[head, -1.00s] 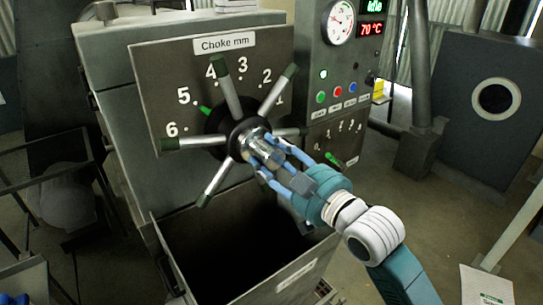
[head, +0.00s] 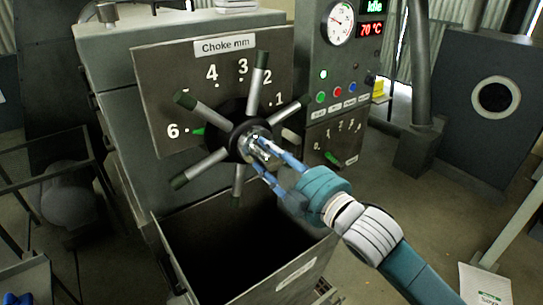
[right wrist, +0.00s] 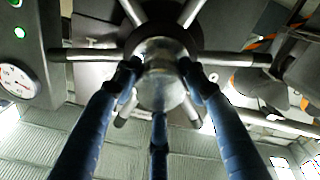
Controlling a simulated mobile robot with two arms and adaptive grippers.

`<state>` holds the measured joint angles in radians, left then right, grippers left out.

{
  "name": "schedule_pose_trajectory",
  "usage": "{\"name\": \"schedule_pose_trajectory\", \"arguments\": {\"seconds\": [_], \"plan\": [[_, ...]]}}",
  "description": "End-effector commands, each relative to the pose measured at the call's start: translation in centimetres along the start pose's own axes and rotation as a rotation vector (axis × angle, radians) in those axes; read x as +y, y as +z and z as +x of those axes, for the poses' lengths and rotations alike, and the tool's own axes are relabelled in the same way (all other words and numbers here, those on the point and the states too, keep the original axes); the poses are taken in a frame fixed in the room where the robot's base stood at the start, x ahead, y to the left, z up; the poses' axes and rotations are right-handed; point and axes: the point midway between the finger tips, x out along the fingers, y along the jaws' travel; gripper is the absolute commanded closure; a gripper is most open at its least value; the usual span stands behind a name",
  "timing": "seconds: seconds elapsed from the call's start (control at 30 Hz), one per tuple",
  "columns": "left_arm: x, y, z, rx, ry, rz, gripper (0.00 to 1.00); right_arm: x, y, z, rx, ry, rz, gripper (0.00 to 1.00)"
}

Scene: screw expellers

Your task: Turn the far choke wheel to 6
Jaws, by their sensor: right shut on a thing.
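The choke wheel (head: 205,163) has a dark hub and several metal spokes with dark green grips. It is mounted on a plate (head: 165,75) labelled "Choke mm", numbered 1 to 6. A green pointer (head: 198,131) at the hub's left edge points left, at or very near the dot beside 6. One spoke's grip covers the 5. My right gripper (head: 264,152) is shut on the shiny centre of the hub. In the right wrist view the fingers close around the round metal hub end (right wrist: 161,75). My left gripper is not in view.
A control panel (head: 313,60) with a dial, lit displays and coloured buttons stands right of the wheel. A smaller scale (head: 335,140) with a green pointer sits under it. An open dark bin (head: 300,275) lies below the wheel. A metal frame (head: 40,145) stands at left.

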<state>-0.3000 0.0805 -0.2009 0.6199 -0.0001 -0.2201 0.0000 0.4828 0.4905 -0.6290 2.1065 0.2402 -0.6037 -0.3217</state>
Motion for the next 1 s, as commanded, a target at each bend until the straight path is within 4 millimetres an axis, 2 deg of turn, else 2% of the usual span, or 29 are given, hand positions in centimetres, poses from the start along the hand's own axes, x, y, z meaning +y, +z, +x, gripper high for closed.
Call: {"name": "schedule_pose_trajectory", "arguments": {"seconds": [0.43, 0.47, 0.53, 0.57, 0.87, 1.0], "plan": [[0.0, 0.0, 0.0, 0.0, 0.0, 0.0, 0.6, -0.3, 0.4, 0.0, -0.01, -0.006, -0.017, 1.0], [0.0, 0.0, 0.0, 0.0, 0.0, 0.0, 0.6, -0.3, 0.4, 0.0, -0.01, -0.006, -0.017, 0.56], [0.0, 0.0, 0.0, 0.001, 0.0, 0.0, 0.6, -0.3, 0.4, 0.0, -0.009, -0.005, -0.016, 0.42], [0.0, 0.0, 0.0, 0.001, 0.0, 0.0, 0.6, -0.3, 0.4, 0.0, -0.008, -0.005, -0.016, 0.38], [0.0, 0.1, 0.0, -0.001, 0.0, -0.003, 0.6, -0.1, 0.2, -0.1, -0.004, -0.002, -0.014, 0.38], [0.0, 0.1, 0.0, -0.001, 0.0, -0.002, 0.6, -0.1, 0.2, -1.3, -0.004, -0.003, -0.014, 0.38]]}}
